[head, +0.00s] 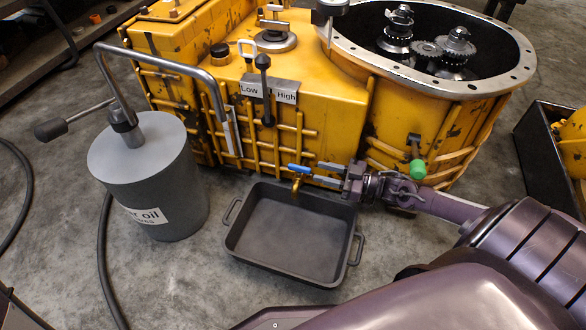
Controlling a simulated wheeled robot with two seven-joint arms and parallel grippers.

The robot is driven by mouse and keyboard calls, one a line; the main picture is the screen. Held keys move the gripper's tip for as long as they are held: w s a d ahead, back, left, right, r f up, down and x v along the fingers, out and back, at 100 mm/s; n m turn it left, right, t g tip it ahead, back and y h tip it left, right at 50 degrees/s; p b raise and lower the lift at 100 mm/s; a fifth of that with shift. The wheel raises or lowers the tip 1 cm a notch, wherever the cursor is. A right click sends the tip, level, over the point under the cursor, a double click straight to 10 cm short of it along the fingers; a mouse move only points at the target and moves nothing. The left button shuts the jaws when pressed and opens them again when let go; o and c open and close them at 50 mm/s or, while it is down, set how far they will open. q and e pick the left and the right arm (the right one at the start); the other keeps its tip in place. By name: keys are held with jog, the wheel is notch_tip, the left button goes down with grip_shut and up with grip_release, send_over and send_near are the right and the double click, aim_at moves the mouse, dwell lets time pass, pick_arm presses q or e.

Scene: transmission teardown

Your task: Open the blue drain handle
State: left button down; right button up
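The blue drain handle (298,169) sits on a small brass drain valve (296,184) low on the front of the yellow transmission housing (320,110). The handle lies roughly sideways, pointing right. My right gripper (316,173) comes in from the right. Its two grey fingers are apart with a visible gap, and their tips are just right of the handle's end. I cannot tell whether they touch the handle. Nothing shows gripped between them. My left gripper is not in view.
A dark drain pan (290,240) with side handles stands on the floor below the valve. A grey oil pump canister (150,170) stands left, its bent pipe reaching the housing. A black crate (545,150) is far right.

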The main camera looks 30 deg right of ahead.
aim_at(300, 166)
jog(key=b+x, duration=0.3)
jog(key=x, duration=0.4)
jog(key=shift+b, duration=0.35)
jog(key=shift+w+a, duration=0.15)
jog(key=shift+w, duration=0.05)
jog(key=shift+r, duration=0.1)
grip_shut()
